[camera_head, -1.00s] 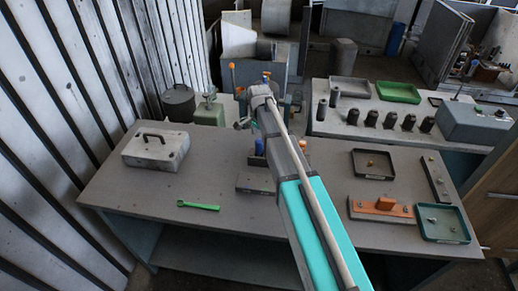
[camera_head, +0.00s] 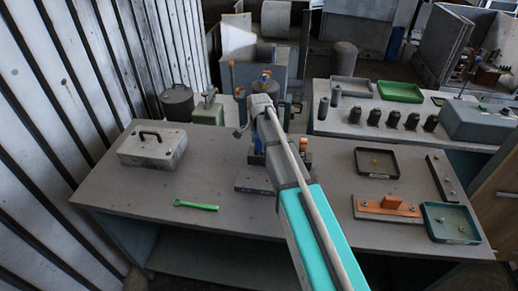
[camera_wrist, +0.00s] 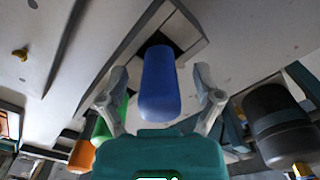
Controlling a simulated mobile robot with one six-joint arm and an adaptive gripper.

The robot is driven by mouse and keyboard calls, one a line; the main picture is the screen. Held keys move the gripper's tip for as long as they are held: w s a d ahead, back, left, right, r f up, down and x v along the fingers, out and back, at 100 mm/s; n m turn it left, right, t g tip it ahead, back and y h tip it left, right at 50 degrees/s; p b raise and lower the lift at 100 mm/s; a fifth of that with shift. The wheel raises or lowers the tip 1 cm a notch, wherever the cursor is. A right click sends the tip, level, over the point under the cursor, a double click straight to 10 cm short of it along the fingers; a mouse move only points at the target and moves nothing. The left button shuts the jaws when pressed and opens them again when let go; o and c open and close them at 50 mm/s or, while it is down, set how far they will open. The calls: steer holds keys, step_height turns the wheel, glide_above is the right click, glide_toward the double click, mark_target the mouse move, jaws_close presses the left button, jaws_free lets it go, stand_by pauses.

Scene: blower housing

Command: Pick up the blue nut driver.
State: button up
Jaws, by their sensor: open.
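The blue nut driver (camera_wrist: 159,85) shows its blue handle in the middle of the wrist view. Its far end meets a dark recess in a grey holder (camera_wrist: 190,42). My gripper (camera_wrist: 159,75) is open, with one finger on each side of the blue handle and a visible gap on both sides. In the head view a blue handle (camera_head: 258,146) shows partly beside my arm, over the grey holder base (camera_head: 250,184). My arm hides most of the holder and my fingers there.
In the wrist view a green handle (camera_wrist: 108,122) and an orange one (camera_wrist: 83,154) stand left, a dark cylinder (camera_wrist: 279,120) right. On the bench are a grey case (camera_head: 153,147), a green wrench (camera_head: 196,206), an orange-topped block (camera_head: 388,206) and trays.

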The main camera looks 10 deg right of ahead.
stand_by(0.5)
jaws_close()
